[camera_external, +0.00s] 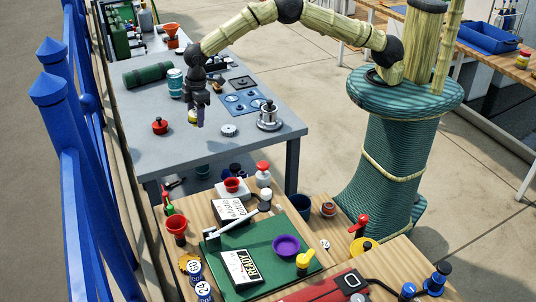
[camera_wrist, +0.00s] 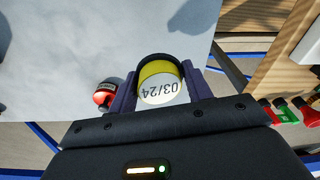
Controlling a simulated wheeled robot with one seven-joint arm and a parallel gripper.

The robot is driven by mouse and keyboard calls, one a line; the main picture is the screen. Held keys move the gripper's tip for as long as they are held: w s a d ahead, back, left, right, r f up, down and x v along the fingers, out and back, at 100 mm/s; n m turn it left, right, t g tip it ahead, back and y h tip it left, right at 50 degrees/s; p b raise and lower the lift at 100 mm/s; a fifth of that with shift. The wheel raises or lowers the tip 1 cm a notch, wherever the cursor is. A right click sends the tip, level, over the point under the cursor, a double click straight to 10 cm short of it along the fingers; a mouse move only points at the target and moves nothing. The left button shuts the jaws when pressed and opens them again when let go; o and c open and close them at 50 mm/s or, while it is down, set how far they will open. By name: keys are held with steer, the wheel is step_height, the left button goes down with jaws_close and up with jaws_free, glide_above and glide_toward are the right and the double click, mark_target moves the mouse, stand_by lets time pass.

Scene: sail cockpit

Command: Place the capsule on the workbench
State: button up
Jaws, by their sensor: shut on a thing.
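My gripper (camera_external: 197,115) is shut on the capsule, a short yellow cylinder with a white end marked 03/24. The capsule (camera_wrist: 160,84) sits between both fingers in the wrist view, and a bit of its yellow side (camera_external: 193,117) shows in the external view. It is held in the air over the grey-topped workbench (camera_external: 185,150), seen from above in the wrist view too (camera_wrist: 50,50). The gripper points down. The gap between the capsule and the bench top cannot be judged exactly.
A teal jar (camera_external: 176,83) and green roll (camera_external: 148,75) lie behind. A cluttered wooden bench (camera_external: 215,190) is in front; blue posts (camera_external: 75,150) stand left.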

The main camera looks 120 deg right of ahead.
mark_target(199, 140)
steer(key=shift+f, duration=1.25)
steer(key=shift+f, duration=0.1)
steer(key=shift+f+p, duration=0.55)
steer(key=shift+f, duration=1.2)
steer(key=shift+f, duration=0.2)
steer(key=o, duration=1)
steer(key=shift+r, duration=0.15)
steer(key=r, duration=0.4)
steer(key=s+r+b, duration=0.1)
steer(key=r, duration=0.3)
steer(key=r+b, duration=0.1)
steer(key=r, duration=0.3)
steer(key=shift+s+d, duration=0.2)
steer(key=shift+s, duration=0.05)
